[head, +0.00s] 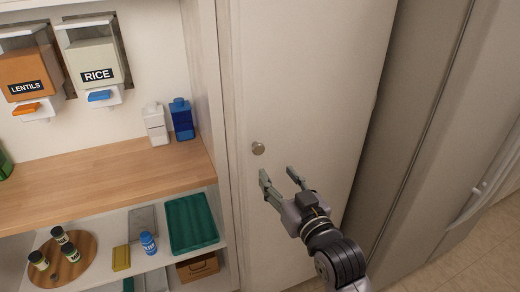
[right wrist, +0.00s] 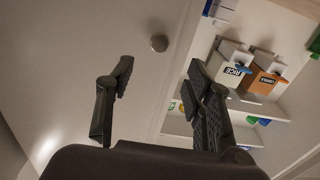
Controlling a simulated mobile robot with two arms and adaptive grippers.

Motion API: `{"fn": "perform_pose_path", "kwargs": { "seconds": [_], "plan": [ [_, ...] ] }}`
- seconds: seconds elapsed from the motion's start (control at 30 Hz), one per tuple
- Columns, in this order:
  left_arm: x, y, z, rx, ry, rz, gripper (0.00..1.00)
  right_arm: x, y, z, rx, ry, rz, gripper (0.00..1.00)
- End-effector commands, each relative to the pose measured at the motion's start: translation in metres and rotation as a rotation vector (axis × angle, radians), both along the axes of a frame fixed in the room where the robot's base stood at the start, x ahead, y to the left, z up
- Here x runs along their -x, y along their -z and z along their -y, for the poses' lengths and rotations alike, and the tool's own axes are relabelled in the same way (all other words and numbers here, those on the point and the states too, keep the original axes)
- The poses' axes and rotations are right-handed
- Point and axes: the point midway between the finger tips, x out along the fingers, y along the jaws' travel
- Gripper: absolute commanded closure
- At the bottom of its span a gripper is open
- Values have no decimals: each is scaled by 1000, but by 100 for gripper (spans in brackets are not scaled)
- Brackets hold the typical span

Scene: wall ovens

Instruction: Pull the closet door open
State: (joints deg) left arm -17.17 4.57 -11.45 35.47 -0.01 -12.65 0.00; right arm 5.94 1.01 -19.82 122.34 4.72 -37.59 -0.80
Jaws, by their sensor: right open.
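The closet door (head: 305,80) is a tall pale panel in the middle of the head view, and it looks shut. Its round metal knob (head: 258,148) sits near the door's left edge. My right gripper (head: 278,176) is open and empty in front of the door, a little below and right of the knob. In the right wrist view the knob (right wrist: 159,43) shows beyond the two spread fingers (right wrist: 160,75), apart from both. The closet door (right wrist: 80,45) fills the left of that view. My left gripper is not in view.
Open shelves left of the door hold a lentils dispenser (head: 27,75), a rice dispenser (head: 93,62), a white carton (head: 156,124), a blue carton (head: 181,119) and a round wooden tray (head: 85,262) with jars. A tall grey panel (head: 410,120) stands at right. Tiled floor (head: 480,245) shows lower right.

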Motion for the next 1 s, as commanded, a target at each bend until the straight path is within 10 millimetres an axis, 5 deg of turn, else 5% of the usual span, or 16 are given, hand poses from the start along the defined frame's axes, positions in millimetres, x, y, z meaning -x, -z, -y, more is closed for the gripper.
{"fn": "perform_pose_path", "kwargs": {
  "seconds": [0.5, 1.0],
  "plan": [
    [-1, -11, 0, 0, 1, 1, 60, -89, -1, -37, 0, 0, 1, 52],
    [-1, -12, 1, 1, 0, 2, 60, -103, 0, -43, 0, 0, 1, 52]
  ]
}}
